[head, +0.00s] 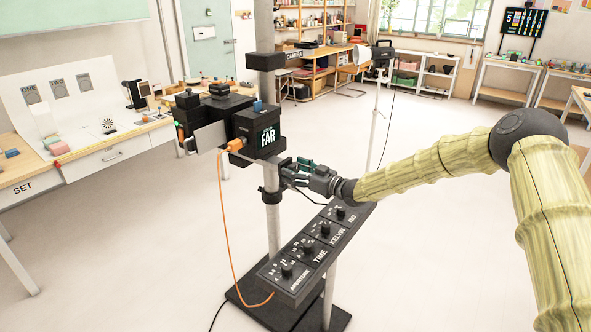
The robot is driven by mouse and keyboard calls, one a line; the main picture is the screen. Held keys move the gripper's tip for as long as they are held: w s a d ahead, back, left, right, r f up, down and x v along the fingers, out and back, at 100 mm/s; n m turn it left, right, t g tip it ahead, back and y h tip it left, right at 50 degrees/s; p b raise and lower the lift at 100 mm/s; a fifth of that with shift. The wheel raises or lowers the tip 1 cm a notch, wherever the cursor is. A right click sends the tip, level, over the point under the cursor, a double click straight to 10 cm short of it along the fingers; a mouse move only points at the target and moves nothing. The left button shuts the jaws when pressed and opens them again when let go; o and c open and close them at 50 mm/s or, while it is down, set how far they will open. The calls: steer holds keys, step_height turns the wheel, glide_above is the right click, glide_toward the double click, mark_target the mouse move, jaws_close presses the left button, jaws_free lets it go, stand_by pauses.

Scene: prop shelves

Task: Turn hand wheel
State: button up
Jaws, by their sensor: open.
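My gripper (290,168) is at mid-frame, pointing left at the grey column (272,220) of the camera stand. Its fingers are small and dark here, just below the black box marked FAR (268,138). A black collar (271,195) rings the column slightly below the gripper. No hand wheel can be clearly made out; the dark parts at the column and the gripper itself may hide it. I cannot tell whether the fingers touch anything.
A sloped black panel (318,262) with several knobs stands below my gripper. An orange cable (226,240) hangs from the camera (205,118) to it. A table marked SET (45,183) is at left, a lamp on a stand (380,90) behind.

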steer(key=c, duration=1)
steer(key=shift+c, duration=0.2)
steer(key=shift+n+b, duration=0.3)
steer(key=shift+b, duration=0.35)
steer(key=shift+a+f+n+b, duration=0.15)
steer(key=shift+n+b, duration=0.35)
steer(key=shift+b, duration=0.45)
steer(key=n+b, duration=0.4)
steer(key=b, duration=0.3)
steer(key=shift+f+n, duration=0.1)
steer(key=shift+n, duration=0.3)
steer(key=n+b, duration=0.3)
steer(key=b, duration=0.2)
steer(key=shift+n, duration=0.4)
steer(key=shift+r+n+b, duration=0.3)
steer(key=shift+n+b, duration=0.4)
steer(key=shift+b, duration=0.4)
steer(key=shift+r, duration=0.1)
